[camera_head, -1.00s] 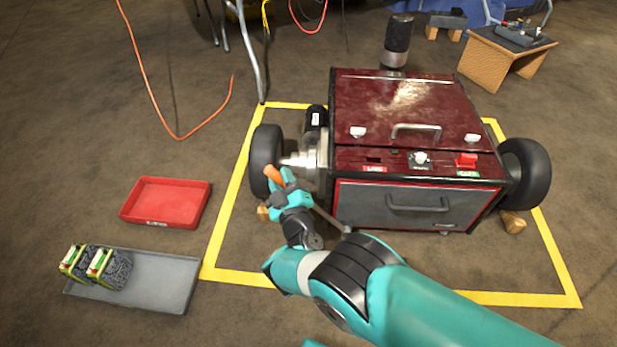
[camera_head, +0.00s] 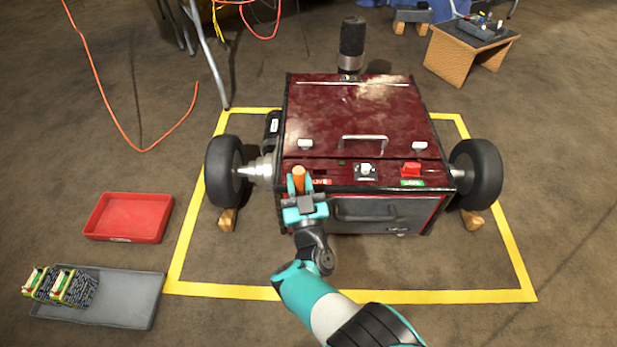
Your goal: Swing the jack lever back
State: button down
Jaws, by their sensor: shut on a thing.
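The jack lever shows as an orange grip (camera_head: 299,178) standing up between the fingers of my gripper (camera_head: 303,193). My gripper is shut on it, in front of the left front corner of the dark red cart (camera_head: 350,112). The rest of the lever and its lower end are hidden behind my gripper and arm.
Black wheels stand at the cart's left (camera_head: 223,170) and right (camera_head: 476,174), with wooden chocks (camera_head: 227,219) by them. A red tray (camera_head: 105,218) and a grey tray (camera_head: 130,302) with green-edged blocks lie at left. Yellow tape (camera_head: 400,297) frames the cart; floor in front is mostly clear.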

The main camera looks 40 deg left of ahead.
jog(key=shift+w+d+r+m+t, duration=0.25)
jog(key=shift+w+r+m+t, duration=0.15)
jog(key=shift+w+r, duration=0.55)
jog(key=shift+s+r, duration=0.1)
jog(key=shift+s, duration=0.05)
jog(key=c, duration=1)
grip_release()
jog(key=shift+o, duration=0.6)
jog(key=p+v, duration=0.6)
jog(key=v, duration=1.1)
jog(key=shift+s+d+p, duration=0.2)
jog(key=shift+s+p, duration=0.05)
jog(key=shift+p, duration=0.1)
